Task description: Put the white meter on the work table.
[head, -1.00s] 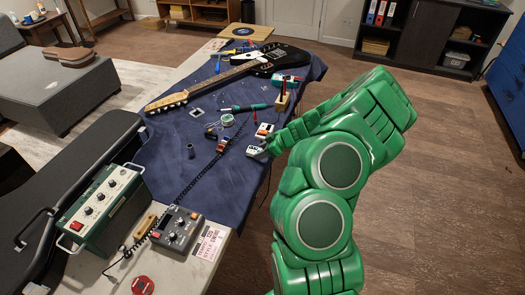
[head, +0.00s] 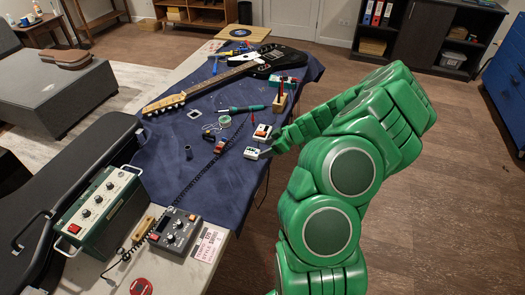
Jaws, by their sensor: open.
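The work table (head: 205,175) is covered with a dark blue cloth. A small white box (head: 251,153), which looks like the white meter, is near the cloth's right edge. A white device with an orange-red part (head: 262,132) sits just behind it. My gripper (head: 269,152) is open, at the end of my green arm, just right of the small white box. Its fingers are small and partly hidden by the arm, and I cannot tell whether they touch the box.
A dark guitar (head: 262,62) lies along the back of the cloth. A red box (head: 220,147), a dark cylinder (head: 188,152) and a coiled cable are left of the gripper. A green amplifier box (head: 98,207) and grey pedal (head: 174,229) stand in front. Floor right of the table is clear.

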